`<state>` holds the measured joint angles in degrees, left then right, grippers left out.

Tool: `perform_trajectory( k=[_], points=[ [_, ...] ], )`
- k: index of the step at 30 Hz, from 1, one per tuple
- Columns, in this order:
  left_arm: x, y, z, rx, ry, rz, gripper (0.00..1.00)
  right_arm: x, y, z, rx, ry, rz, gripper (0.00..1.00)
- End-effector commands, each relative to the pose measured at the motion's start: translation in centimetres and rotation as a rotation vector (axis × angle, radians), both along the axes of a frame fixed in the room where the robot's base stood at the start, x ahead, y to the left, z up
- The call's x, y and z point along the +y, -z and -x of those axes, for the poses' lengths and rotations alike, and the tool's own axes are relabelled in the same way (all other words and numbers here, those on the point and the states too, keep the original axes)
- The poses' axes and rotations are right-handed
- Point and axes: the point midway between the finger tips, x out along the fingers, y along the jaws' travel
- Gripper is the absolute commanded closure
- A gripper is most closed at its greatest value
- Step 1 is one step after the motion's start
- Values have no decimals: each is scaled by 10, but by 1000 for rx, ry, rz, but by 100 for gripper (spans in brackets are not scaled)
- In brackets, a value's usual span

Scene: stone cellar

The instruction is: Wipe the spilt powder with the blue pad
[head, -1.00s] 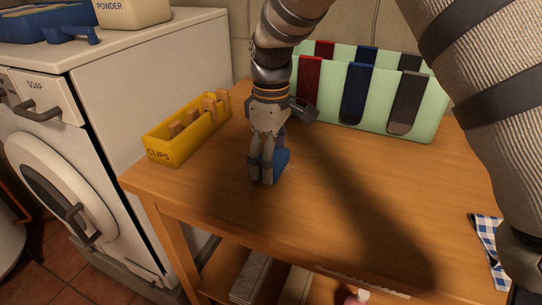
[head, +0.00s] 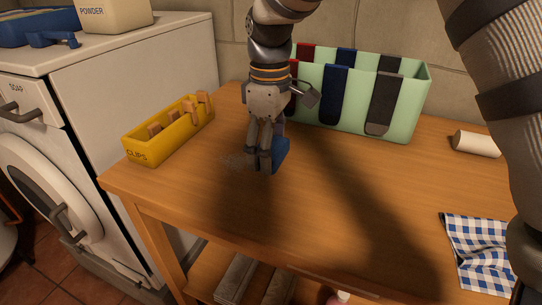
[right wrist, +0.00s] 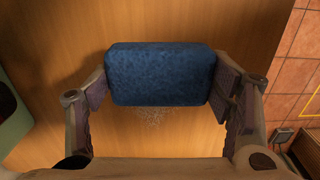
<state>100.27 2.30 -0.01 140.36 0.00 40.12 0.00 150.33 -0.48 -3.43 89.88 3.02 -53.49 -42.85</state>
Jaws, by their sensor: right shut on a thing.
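The blue pad (head: 281,153) is a thick, textured block low at the tabletop. Whether it touches the wood is hard to tell. My right gripper (head: 264,166) points down and is shut on it. In the right wrist view the pad (right wrist: 160,74) is between the two fingers, gripped at its short ends. The spilt powder (head: 235,161) is a faint pale patch on the wood just left of the fingers. In the right wrist view some powder (right wrist: 153,116) shows just below the pad's lower edge. Any powder under the pad is hidden. My left gripper is out of view.
On the wooden table (head: 340,210), a yellow clips box (head: 148,158) stands left and a green rack (head: 408,115) with coloured strips stands behind the gripper. A white roll (head: 475,143) and checked cloth (head: 475,240) lie right. A washing machine (head: 140,90) stands left.

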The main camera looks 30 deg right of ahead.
Motion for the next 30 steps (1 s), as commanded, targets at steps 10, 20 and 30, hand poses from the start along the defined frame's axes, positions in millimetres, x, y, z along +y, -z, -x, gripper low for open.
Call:
perform_trajectory(
  k=[10,20,30],
  points=[
    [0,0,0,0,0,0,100,3,-32,6,-1,3,0,52],
    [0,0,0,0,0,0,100,4,-40,8,0,4,0,52],
    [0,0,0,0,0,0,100,4,-40,8,0,4,0,52]
  ],
)
